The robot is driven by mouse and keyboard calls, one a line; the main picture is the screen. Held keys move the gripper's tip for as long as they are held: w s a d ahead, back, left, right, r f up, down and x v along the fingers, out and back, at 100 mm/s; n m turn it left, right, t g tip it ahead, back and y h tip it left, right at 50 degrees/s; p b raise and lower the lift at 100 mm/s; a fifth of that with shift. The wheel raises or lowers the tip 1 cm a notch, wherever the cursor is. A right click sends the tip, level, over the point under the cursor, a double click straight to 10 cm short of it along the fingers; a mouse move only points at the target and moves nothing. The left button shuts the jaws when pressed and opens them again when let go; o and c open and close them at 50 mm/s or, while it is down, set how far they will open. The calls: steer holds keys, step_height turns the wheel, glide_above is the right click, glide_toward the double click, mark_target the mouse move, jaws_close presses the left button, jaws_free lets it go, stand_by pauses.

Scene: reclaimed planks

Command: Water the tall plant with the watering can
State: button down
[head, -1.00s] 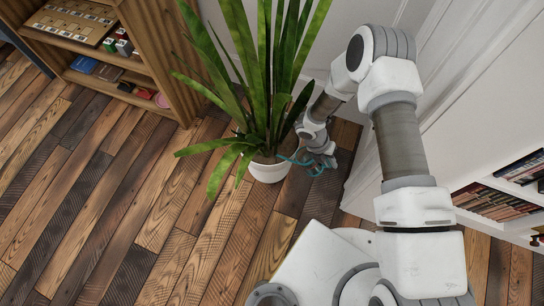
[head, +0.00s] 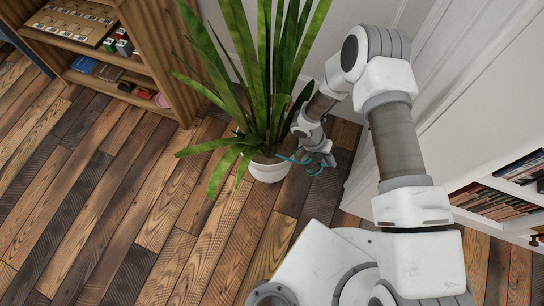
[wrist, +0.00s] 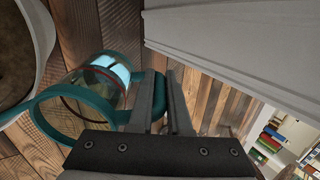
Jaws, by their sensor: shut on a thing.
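The tall plant (head: 262,75) has long green leaves and stands in a white pot (head: 268,171) on the floor, beside the wooden shelf. In the wrist view the pot (wrist: 30,50) shows at the far left with dark soil in it. My gripper (wrist: 172,85) is shut on the watering can (wrist: 87,92), which is teal with a clear body. The can is close beside the pot in the wrist view. In the head view my gripper (head: 322,160) is just right of the pot, and only teal bits of the can (head: 297,160) show. I cannot see water flowing.
A wooden shelf (head: 168,60) with boxes and books stands at the back left. A white wall with panels is behind the plant. A white bookcase (head: 480,170) stands at the right. The plank floor (head: 130,190) at left and front is clear.

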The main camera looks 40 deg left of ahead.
steer(key=shift+s+a+r+h+b, duration=0.15)
steer(key=shift+a+r+h+b, duration=0.1)
steer(key=shift+a+r, duration=0.2)
steer(key=shift+s+a+r+h+b, duration=0.15)
steer(key=shift+a+r+h, duration=0.15)
steer(key=shift+r, duration=0.25)
stand_by(1.8)
steer(key=w+d+f+g+y+b, duration=0.1)
steer(key=d+f+y, duration=0.1)
steer(key=f, duration=0.4)
steer(key=w+d+f+g+y+b, duration=0.1)
steer(key=d+f+y, duration=0.2)
steer(key=f, duration=0.3)
steer(key=shift+d+y+b, duration=0.2)
steer(key=shift+y+b, duration=0.15)
steer(key=shift+y, duration=0.4)
